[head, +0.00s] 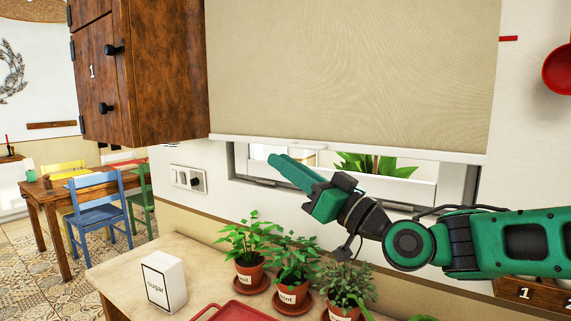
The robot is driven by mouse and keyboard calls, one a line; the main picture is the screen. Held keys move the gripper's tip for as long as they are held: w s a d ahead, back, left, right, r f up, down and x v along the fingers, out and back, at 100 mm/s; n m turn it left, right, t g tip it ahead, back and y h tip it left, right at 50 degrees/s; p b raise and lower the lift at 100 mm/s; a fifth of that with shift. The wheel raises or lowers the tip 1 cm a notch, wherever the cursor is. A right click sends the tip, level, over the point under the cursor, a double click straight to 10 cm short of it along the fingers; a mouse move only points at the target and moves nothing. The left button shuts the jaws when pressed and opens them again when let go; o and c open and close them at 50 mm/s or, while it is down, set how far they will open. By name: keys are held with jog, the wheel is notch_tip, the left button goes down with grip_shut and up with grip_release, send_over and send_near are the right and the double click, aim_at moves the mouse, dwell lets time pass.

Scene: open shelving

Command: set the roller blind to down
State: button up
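The beige roller blind (350,70) hangs over the window in the head view, with a white bar (340,148) along its lower edge. It covers most of the window; a low strip of the window (420,190) shows beneath the bar. My gripper (275,162) is green and reaches in from the right, with its fingertips just below the bar in the picture. Its fingers look close together, but the gap between them is hard to see. I cannot tell whether the fingertips touch the bar or the window.
A brown wall cabinet (150,70) stands left of the blind. Below are a counter (120,262) with a sugar box (164,282), several potted herbs (290,270) and a red tray (235,311). A red pan (560,70) hangs at right. A socket plate (188,179) is on the wall.

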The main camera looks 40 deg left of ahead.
jog(key=v, duration=0.7)
jog(key=shift+w+d, duration=0.2)
jog(key=shift+w, duration=0.05)
dwell(0.5)
jog(key=shift+f, duration=0.15)
jog(key=shift+c, duration=0.5)
